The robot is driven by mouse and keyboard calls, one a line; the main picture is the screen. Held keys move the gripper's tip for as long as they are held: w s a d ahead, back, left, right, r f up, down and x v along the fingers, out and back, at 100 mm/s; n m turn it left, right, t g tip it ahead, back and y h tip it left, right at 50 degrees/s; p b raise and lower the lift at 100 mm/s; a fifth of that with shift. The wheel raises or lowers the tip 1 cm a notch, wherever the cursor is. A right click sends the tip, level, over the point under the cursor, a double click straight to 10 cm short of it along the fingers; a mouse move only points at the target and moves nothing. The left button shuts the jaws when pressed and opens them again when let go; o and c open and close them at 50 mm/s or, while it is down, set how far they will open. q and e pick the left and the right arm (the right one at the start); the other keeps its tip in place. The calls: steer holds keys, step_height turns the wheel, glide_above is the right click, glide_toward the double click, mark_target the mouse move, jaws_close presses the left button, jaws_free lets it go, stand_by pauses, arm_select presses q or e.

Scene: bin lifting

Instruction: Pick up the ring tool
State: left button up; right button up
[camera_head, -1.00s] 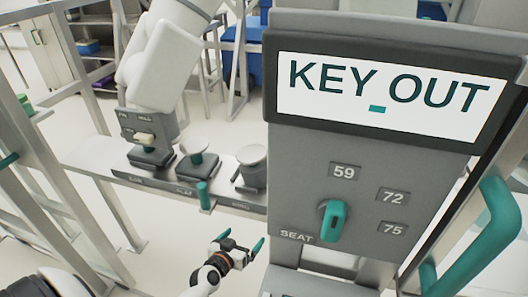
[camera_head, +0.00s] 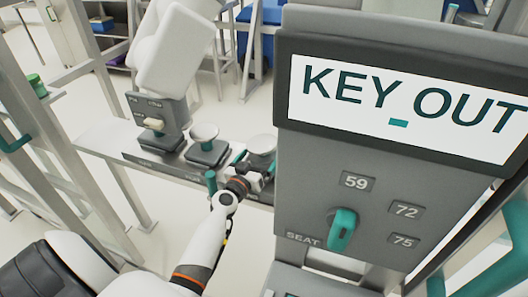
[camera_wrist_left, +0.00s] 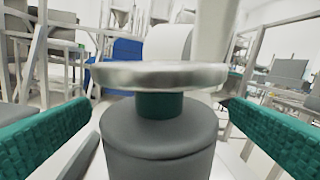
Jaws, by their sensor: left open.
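The tool at the right end of the grey shelf (camera_head: 140,158) has a round metal disc top (camera_head: 262,143); I take it for the ring tool, though its label is too small to read surely. In the left wrist view, its wide metal disc (camera_wrist_left: 160,75) sits on a teal neck (camera_wrist_left: 160,104) above a grey cylinder (camera_wrist_left: 158,148). My left gripper (camera_head: 256,166) is open at this tool and partly hides it in the head view. In the wrist view, its teal fingers (camera_wrist_left: 160,110) stand apart on either side of the neck, with visible gaps. My right gripper is not in view.
A machine with a "KEY OUT" screen (camera_head: 400,145) and teal knob (camera_head: 342,230) stands close on the right.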

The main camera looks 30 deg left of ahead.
arm_select(q)
steer(key=w, duration=0.4)
steer(key=shift+a, duration=0.25)
steer(key=c, duration=1.3)
steer(key=shift+w+r, duration=0.1)
steer(key=shift+r, duration=0.05)
